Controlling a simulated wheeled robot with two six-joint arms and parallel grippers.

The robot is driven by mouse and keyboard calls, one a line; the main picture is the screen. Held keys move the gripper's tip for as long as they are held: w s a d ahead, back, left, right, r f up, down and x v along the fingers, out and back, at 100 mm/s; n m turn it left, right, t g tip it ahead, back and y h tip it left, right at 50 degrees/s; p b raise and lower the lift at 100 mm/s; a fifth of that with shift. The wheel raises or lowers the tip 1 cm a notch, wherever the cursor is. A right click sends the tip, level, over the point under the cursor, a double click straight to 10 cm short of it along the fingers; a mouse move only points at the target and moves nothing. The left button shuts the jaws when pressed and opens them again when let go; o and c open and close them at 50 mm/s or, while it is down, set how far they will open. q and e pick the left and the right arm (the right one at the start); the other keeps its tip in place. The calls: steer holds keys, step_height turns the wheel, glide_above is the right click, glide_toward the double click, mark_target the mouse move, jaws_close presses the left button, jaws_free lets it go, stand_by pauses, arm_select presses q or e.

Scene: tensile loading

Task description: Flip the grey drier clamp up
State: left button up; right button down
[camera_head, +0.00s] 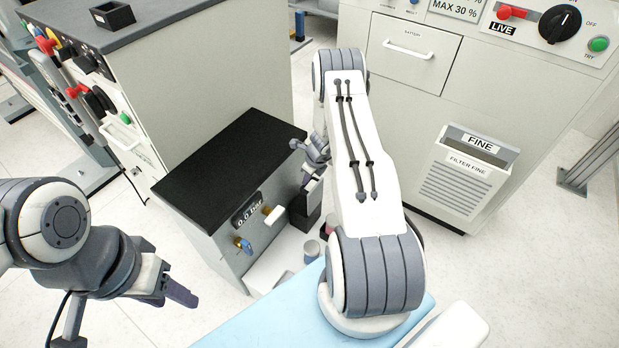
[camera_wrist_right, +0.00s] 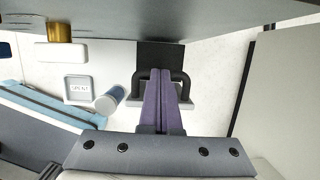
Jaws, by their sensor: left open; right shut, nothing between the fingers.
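My right gripper (camera_wrist_right: 163,73) is shut and empty, its two purple-grey fingers together in the right wrist view. A dark grey bar that looks like the drier clamp (camera_wrist_right: 139,84) shows on both sides of these fingers, over a lighter grey block. The fingers hide its middle, so I cannot tell whether they touch it. In the head view my right gripper (camera_head: 312,172) is beside the black-topped cabinet, above a dark upright block (camera_head: 304,208), partly hidden by my right arm. My left gripper (camera_head: 174,289) is open and empty at the lower left.
The black-topped cabinet (camera_head: 225,165) has a gauge and knobs on its front. A small canister (camera_wrist_right: 108,98) and a labelled white tray (camera_wrist_right: 79,88) lie near the clamp. A blue surface (camera_head: 290,318) is in front. A grey cabinet (camera_head: 400,110) stands behind my right arm.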

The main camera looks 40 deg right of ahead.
steer(key=shift+w+a+f, duration=0.1)
steer(key=shift+w+a, duration=0.15)
steer(key=shift+w, duration=0.05)
stand_by(0.4)
arm_select(q)
steer(key=shift+s+d+r+p, duration=0.15)
steer(key=shift+s+r+p, duration=0.05)
steer(key=shift+r+p, duration=0.85)
steer(key=shift+s+d+r+p, duration=0.1)
steer(key=shift+s+r+p, duration=0.1)
steer(key=shift+r+p, duration=0.8)
arm_select(e)
step_height(320, 180, up, 12)
steer(key=shift+d, duration=0.15)
